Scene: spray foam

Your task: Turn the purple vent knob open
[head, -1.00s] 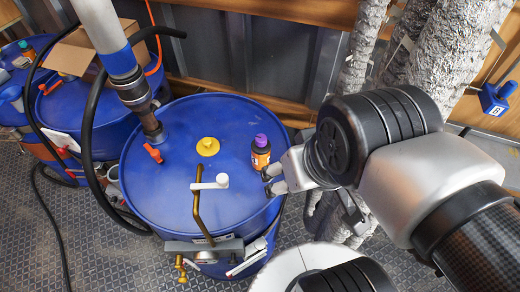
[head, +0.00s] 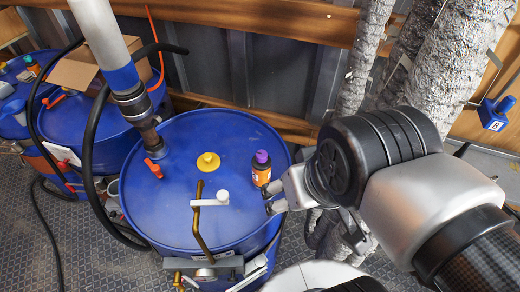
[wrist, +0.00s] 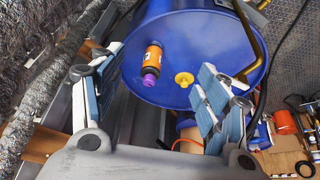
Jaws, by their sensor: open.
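In the wrist view the purple cap (wrist: 150,81) and the bottle (wrist: 153,58) show between my spread fingers. My gripper (head: 275,199) is open and empty, just right of and in front of the bottle in the head view. Contact with the bottle cannot be told.
Grey wrapped pipes (head: 410,60) stand behind my arm.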

